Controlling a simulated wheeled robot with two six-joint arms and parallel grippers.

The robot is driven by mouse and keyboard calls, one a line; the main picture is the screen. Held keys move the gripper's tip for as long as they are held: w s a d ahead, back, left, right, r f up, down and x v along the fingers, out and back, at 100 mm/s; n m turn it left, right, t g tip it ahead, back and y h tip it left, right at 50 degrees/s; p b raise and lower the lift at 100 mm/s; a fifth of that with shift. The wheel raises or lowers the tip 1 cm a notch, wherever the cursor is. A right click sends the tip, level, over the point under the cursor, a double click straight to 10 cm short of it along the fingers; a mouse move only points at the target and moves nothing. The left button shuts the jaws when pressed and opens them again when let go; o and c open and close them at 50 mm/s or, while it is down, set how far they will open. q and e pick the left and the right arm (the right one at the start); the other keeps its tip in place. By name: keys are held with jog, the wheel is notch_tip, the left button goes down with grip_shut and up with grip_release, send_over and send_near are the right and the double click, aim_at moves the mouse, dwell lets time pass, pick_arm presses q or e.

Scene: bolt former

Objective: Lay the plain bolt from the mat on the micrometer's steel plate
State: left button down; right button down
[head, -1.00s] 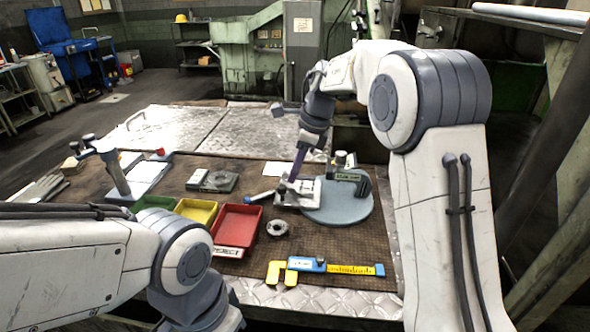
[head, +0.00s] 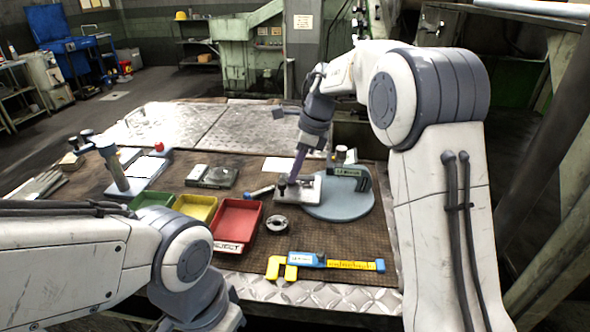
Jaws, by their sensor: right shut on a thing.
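My right gripper (head: 284,187) reaches down from above at the left edge of the micrometer's steel plate (head: 307,192). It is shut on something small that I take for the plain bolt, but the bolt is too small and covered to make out. I cannot tell whether it touches the plate. The micrometer (head: 350,173) stands on a round grey base (head: 340,206), just right of the gripper. The brown mat (head: 330,235) covers the bench top. My left gripper is out of view; only its arm shows at lower left.
Green (head: 152,200), yellow (head: 196,207) and red (head: 238,220) trays stand left of the gripper. A metal ring (head: 276,224) and a yellow-blue caliper (head: 325,262) lie in front. A small light cylinder (head: 260,192) lies just left of the gripper.

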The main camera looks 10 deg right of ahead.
jog(key=c, duration=0.8)
grip_release()
jog(key=shift+o, duration=0.2)
